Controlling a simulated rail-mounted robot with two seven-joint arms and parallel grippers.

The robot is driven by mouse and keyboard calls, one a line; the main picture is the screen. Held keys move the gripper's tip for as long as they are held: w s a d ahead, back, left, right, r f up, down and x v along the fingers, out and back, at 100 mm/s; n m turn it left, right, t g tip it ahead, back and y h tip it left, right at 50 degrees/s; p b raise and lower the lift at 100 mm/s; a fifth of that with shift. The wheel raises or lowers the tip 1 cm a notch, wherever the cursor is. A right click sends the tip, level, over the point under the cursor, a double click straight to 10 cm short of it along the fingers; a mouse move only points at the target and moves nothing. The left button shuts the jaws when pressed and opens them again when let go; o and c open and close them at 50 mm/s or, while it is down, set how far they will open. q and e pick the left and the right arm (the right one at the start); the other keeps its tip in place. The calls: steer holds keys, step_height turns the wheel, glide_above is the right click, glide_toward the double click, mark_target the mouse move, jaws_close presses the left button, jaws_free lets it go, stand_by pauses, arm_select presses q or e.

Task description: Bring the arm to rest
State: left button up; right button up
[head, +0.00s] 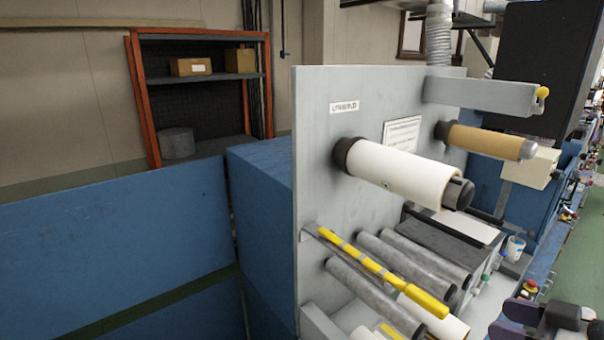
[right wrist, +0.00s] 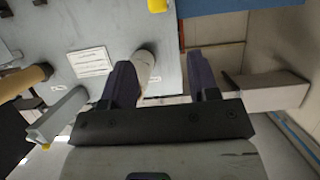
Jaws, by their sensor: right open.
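My right gripper (right wrist: 160,68) shows in the right wrist view with its two dark fingers spread apart. No object is visible held between them. Behind the left finger is part of a white roll (right wrist: 146,66), apart from or touching the finger, I cannot tell. In the head view the white roll (head: 400,177) sits on a spindle of the grey unwind panel (head: 318,150). My left gripper is in neither view.
A brown core (head: 485,141) sits on a second spindle. Grey rollers (head: 375,300) and a yellow bar (head: 385,273) stick out below. Blue panels (head: 120,240) stand at left, with an orange-framed shelf (head: 140,95) behind. A green floor strip shows at the far right.

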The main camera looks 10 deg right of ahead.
steer(key=d+f+n+g+h, duration=0.1)
steer(key=d+n+h, duration=0.4)
steer(key=d+h, duration=0.5)
steer(key=a+f+m+g, duration=0.1)
steer(key=a+f+m, duration=0.2)
steer(key=a+f, duration=1.3)
steer(key=s+a+f+m+g+y, duration=0.25)
steer(key=s+a+f, duration=0.35)
steer(key=s+f, duration=0.45)
steer(key=s+a+f+m+g+y, duration=0.25)
steer(key=s+a+f+g, duration=0.2)
steer(key=s+f, duration=0.55)
step_height(320, 180, up, 16)
steer(key=p, duration=1.6)
steer(key=shift+w+a+f+h+p, duration=0.15)
steer(key=shift+w+f+h+p, duration=0.05)
steer(key=shift+w+h+p, duration=0.1)
